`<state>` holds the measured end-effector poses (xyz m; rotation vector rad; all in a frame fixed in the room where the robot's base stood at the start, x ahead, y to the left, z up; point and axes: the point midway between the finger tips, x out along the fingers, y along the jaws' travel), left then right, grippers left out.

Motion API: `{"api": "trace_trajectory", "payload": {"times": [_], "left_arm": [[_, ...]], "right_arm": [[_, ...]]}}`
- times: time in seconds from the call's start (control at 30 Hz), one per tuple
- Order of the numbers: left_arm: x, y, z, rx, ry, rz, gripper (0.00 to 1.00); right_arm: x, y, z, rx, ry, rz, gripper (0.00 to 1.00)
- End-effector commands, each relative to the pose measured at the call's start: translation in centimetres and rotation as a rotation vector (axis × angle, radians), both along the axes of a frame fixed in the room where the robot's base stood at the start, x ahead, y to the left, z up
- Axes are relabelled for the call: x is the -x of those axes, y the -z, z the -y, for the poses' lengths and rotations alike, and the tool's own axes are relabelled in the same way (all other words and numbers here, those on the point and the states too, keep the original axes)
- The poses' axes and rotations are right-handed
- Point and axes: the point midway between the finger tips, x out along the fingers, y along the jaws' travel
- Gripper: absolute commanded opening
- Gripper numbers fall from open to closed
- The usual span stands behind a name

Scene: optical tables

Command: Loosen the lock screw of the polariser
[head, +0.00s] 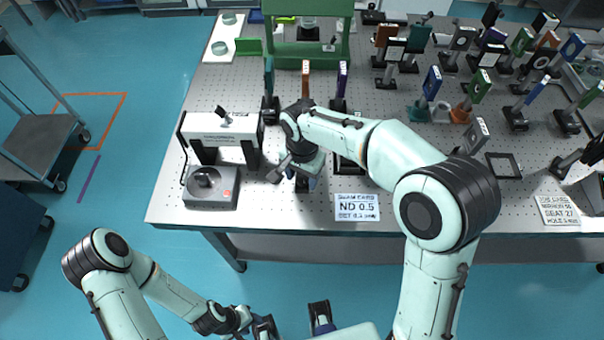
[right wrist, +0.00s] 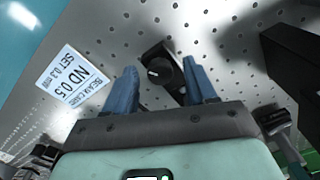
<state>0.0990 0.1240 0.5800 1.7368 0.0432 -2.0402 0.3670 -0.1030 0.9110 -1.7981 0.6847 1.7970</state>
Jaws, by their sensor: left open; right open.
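In the right wrist view, a round black knob (right wrist: 158,70) with a white mark on top sits on a dark narrow base on the perforated table. It looks like the polariser's lock screw, but I cannot be sure. My right gripper (right wrist: 162,77) is open, its two blue fingers on either side of the knob with a visible gap. In the head view my right gripper (head: 303,181) is low over the table's front part, and the arm hides most of what is beneath it. My left gripper (head: 292,320) is open and empty, in front of the table at the bottom edge.
A card reading "ND 0.5" (head: 357,207) lies right of the right gripper. Several mounted optics crowd the right rear. A green frame (head: 308,50) stands behind.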

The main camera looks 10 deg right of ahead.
Motion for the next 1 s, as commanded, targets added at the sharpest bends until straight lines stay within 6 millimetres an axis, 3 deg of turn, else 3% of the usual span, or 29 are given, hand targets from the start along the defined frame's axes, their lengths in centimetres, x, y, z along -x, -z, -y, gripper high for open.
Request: {"api": "trace_trajectory", "payload": {"times": [0.17, 0.6, 0.8, 1.0], "left_arm": [[-0.1, -0.3, 0.0, 0.000, 0.000, 0.001, 0.43], [-0.9, -1.9, 0.0, 0.000, 0.000, 0.010, 0.43], [-1.0, -2.2, 0.0, 0.000, 0.000, 0.012, 0.43], [-1.0, -2.2, 0.0, 0.000, 0.000, 0.012, 0.43]], "right_arm": [[-0.1, -2.0, 0.0, -0.002, 0.000, 0.005, 0.56], [-0.1, -11.3, 0.0, -0.002, 0.000, 0.006, 0.56], [0.0, -13.2, 0.0, -0.001, 0.000, 0.003, 0.56], [0.0, -13.4, 0.0, -0.001, 0.000, 0.002, 0.56]]}}
